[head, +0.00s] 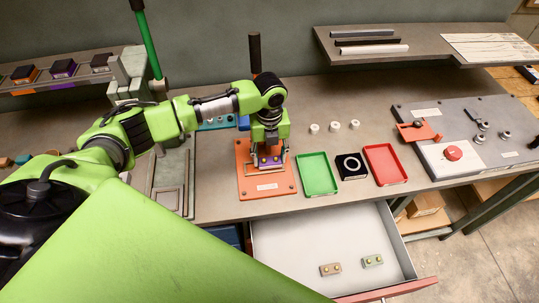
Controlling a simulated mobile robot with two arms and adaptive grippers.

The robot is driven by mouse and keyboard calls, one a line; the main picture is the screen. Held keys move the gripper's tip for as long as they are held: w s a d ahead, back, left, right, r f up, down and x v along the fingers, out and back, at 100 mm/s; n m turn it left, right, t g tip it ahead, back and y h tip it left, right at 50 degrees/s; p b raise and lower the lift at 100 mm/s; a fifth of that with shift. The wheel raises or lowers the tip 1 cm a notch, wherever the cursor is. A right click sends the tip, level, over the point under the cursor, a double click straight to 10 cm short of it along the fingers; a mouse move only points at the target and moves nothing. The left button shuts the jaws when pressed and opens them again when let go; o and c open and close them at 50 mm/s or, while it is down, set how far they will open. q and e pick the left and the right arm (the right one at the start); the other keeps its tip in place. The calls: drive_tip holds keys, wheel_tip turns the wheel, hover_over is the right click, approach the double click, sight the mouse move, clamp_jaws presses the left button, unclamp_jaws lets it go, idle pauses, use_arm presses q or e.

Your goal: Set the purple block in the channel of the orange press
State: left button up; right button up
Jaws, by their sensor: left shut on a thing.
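The orange press (251,182) stands on the bench near the middle of the head view, with an orange base plate and a dark upright handle (254,52) behind. My left gripper (270,157) points down over the press and is shut on the purple block (265,161). The block shows as a small purple patch between the fingers, low over the press base. The gripper hides most of the press channel, so I cannot tell whether the block touches it. My right gripper is not in view.
A green tray (318,187), a black block with a ring (350,166) and a red tray (385,178) stand right of the press. Several white cylinders (334,127) stand behind. An open drawer (300,237) juts out below. A grey panel with a red button (453,153) is at right.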

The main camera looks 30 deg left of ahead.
use_arm(q)
drive_tip(key=shift+f+p, duration=0.5)
drive_tip(key=shift+f, duration=0.1)
idle(2.1)
drive_tip(key=o, duration=1.2)
drive_tip(key=shift+o, duration=0.2)
wheel_tip(320, 180, up, 8)
drive_tip(key=shift+f, duration=0.25)
drive_tip(key=shift+f, duration=0.1)
